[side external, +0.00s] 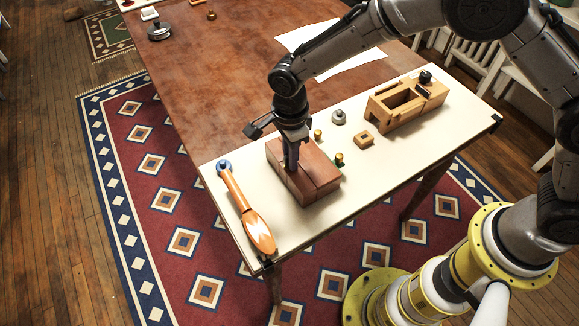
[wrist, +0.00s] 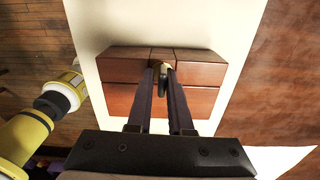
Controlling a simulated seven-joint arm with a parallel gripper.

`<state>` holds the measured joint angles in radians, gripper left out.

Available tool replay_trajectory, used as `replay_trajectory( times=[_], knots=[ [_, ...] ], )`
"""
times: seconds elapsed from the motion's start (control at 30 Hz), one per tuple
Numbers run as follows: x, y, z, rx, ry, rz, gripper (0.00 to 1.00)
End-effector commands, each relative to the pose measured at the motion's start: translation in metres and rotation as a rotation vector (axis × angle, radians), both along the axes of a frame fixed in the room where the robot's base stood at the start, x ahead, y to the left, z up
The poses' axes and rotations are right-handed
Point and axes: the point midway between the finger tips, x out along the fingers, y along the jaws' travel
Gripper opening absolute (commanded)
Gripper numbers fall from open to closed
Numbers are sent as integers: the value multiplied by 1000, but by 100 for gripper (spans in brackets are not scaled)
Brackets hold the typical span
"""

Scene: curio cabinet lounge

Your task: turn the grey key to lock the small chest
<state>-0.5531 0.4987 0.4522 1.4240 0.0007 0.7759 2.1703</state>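The small chest (side external: 319,184) is a reddish-brown wooden block-like box on the cream table top; its top shows seams in the wrist view (wrist: 198,75). My gripper (side external: 291,168) points down at the chest, its fingertips at the chest's upper side. In the wrist view my gripper (wrist: 163,72) has its two dark fingers on either side of a small grey piece (wrist: 161,86), which looks like the key, over the chest's middle strip. The piece fills most of the narrow gap. I cannot tell whether the fingers press on it. The keyhole is hidden.
An orange-handled tool (side external: 240,208) lies left of the chest. Small brass pieces (side external: 339,159), a grey knob (side external: 338,117), a wooden square (side external: 364,138) and a wooden box with an open slot (side external: 405,101) stand to the right. White paper (side external: 350,68) lies behind.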

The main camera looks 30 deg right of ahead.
Motion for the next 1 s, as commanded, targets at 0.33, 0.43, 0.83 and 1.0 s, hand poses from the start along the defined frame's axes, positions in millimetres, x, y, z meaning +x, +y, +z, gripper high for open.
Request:
replay_trajectory(
  times=[0.33, 0.43, 0.83, 1.0],
  knots=[
    [2, 1, 4, 4, -6, 0, 42],
    [2, 1, 4, 4, -7, 0, 60],
    [3, 1, 10, 6, -9, 0, 62],
    [3, 2, 35, 6, -12, 0, 62]
  ],
)
